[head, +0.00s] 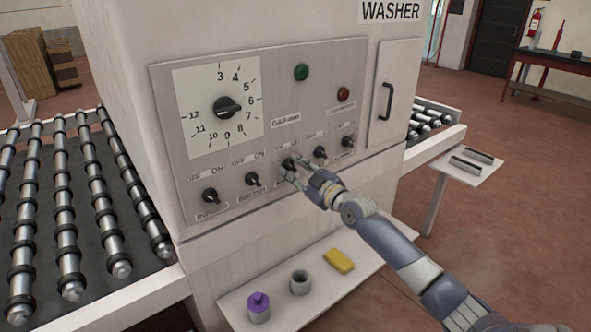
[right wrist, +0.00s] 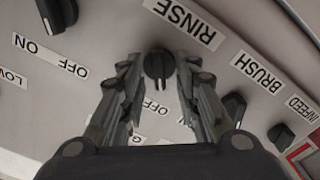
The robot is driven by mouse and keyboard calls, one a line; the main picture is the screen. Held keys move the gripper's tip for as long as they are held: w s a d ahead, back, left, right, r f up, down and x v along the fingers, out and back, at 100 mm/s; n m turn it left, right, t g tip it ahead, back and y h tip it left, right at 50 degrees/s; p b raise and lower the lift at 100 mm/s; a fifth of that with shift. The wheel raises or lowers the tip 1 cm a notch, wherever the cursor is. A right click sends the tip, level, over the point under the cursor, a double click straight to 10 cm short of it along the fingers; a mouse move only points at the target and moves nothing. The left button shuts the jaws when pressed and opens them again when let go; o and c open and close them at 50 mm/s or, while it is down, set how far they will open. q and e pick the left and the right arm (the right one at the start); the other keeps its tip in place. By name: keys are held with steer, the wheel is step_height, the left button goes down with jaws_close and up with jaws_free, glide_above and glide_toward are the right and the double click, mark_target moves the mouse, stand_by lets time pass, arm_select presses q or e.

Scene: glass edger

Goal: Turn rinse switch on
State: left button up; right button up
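The rinse switch (head: 289,164) is a black knob, third from the left in the row on the washer's grey panel. In the right wrist view the rinse switch (right wrist: 158,65) sits beside the RINSE label, which appears upside down. My right gripper (head: 289,173) is at the panel in front of this switch and partly covers its labels. In the right wrist view the gripper (right wrist: 159,70) is open, with one fingertip on each side of the knob and gaps showing. I cannot tell which setting the knob points to. My left gripper is out of view.
The infeed switch (head: 211,195) and brush switch (head: 252,179) are to the left; two more knobs are to the right. A large dial (head: 228,107) and green button (head: 301,72) are above. A shelf below holds a purple-topped container (head: 259,308) and yellow block (head: 338,261).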

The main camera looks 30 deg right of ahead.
steer(key=shift+c, duration=0.2)
jaws_close()
steer(key=shift+m, duration=0.4)
steer(key=shift+m+b, duration=0.4)
steer(key=shift+m, duration=0.6)
steer(key=m, duration=0.3)
steer(key=shift+d+m, duration=0.15)
steer(key=shift+m, duration=0.15)
steer(key=m, duration=0.3)
steer(key=shift+m+b, duration=0.4)
steer(key=shift+d+m, duration=0.15)
steer(key=shift+m, duration=1.65)
